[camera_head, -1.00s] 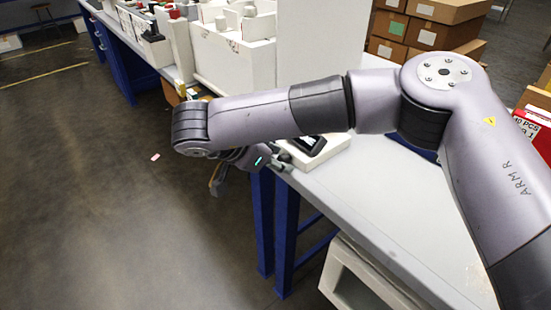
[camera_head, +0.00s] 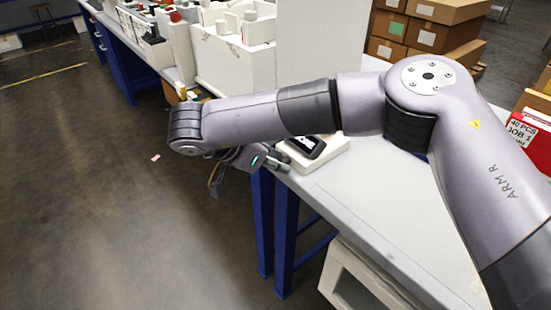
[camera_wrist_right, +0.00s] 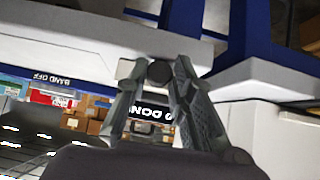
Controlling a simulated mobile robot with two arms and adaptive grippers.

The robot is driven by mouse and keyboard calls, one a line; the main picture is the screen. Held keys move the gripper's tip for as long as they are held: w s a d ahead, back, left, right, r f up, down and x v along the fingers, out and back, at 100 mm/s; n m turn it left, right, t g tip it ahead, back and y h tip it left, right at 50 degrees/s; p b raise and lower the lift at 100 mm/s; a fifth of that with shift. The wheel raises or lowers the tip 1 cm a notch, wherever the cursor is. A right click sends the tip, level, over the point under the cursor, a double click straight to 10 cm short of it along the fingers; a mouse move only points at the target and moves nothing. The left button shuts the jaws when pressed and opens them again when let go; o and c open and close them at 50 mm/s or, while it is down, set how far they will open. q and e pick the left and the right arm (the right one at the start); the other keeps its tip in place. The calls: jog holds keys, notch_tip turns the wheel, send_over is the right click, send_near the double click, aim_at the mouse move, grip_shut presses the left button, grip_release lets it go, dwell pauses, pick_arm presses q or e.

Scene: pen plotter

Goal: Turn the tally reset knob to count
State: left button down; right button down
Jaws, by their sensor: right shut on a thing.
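In the head view my right gripper (camera_head: 282,164) is at the near left corner of a white unit with a dark screen (camera_head: 309,146) on the bench. The right arm hides part of this unit. In the right wrist view the two grey fingers of my right gripper (camera_wrist_right: 157,72) are closed around a small round dark knob (camera_wrist_right: 159,71) on a pale face. The knob's pointer and any marks around it cannot be made out. My left gripper is not in view.
The grey bench top (camera_head: 375,205) is clear to the right of the unit. A white bin rack (camera_head: 235,60) stands behind my right arm. Cardboard boxes (camera_head: 418,35) are stacked at the back, and a red box (camera_head: 530,130) is at the right edge.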

dwell(0.3)
jog(key=c, duration=1.4)
grip_release()
jog(key=v, duration=1.2)
jog(key=shift+w+a, duration=0.1)
jog(key=shift+w, duration=0.05)
